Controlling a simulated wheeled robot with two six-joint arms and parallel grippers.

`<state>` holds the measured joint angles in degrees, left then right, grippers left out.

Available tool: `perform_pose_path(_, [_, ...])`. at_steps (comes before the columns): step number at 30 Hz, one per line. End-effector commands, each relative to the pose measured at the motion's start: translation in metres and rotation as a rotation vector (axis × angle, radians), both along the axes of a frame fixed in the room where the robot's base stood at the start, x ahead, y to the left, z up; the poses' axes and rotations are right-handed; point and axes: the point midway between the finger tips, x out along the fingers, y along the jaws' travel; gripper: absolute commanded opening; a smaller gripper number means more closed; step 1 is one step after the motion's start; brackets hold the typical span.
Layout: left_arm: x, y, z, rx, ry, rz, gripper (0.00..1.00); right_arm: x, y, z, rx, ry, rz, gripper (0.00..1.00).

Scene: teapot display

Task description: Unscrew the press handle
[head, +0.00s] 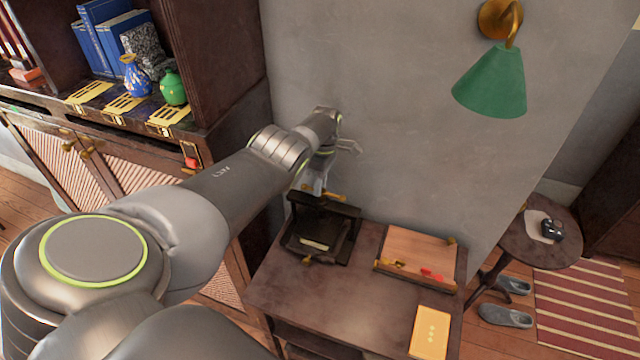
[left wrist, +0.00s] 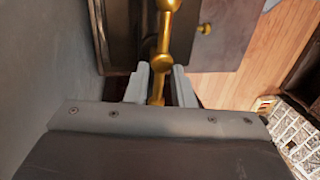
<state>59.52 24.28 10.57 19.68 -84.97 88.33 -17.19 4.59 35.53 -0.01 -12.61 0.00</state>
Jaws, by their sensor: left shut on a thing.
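A small black press (head: 318,240) stands at the back left of the brown side table, against the wall. Its brass handle (head: 331,197) lies across its top. My left gripper (head: 316,190) reaches down over the press from above. In the left wrist view the brass handle (left wrist: 163,62) runs between the two pale fingers of my left gripper (left wrist: 160,76), which is shut on it. The contact itself is small in the head view and partly hidden by my wrist. My right gripper is in neither view.
The table (head: 370,320) also holds a wooden box (head: 418,255) and a yellow booklet (head: 430,333). A green wall lamp (head: 492,82) hangs above on the right. A cabinet with blue books (head: 100,45) and vases stands left. A round table (head: 525,250) is at right.

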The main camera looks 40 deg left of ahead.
Motion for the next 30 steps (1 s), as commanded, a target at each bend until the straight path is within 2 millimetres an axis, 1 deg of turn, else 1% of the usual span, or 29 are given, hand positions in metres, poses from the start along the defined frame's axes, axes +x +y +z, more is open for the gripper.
perform_pose_path(2, [0.001, 0.0, 0.001, -0.001, -0.002, -0.001, 0.0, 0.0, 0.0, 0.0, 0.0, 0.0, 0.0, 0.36])
perform_pose_path(3, [0.001, 0.0, 0.001, -0.001, -0.002, -0.001, 0.26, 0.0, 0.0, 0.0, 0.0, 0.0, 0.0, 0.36])
perform_pose_path(7, [0.001, 0.0, 0.001, 0.0, -0.002, -0.001, 0.43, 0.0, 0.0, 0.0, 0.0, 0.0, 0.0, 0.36])
perform_pose_path(15, [0.0, 0.0, 0.001, 0.0, -0.001, -0.002, 0.43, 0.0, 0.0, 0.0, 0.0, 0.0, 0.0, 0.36])
perform_pose_path(17, [0.001, 0.0, 0.004, 0.0, -0.001, -0.002, 0.43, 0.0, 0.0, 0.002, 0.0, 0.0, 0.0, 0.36])
perform_pose_path(19, [0.002, 0.0, 0.011, 0.0, -0.003, -0.001, 0.43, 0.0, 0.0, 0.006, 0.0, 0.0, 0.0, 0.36])
perform_pose_path(23, [0.007, 0.002, 0.035, 0.001, -0.004, -0.001, 0.43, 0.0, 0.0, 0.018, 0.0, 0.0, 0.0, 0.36])
perform_pose_path(27, [0.013, 0.003, 0.068, 0.001, -0.005, -0.001, 0.43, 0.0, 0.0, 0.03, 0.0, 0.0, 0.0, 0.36])
perform_pose_path(29, [0.016, 0.004, 0.081, 0.001, -0.005, -0.002, 0.43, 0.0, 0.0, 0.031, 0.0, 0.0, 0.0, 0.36])
perform_pose_path(30, [0.018, 0.004, 0.091, 0.001, -0.006, -0.002, 0.43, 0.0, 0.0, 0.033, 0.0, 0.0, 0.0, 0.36])
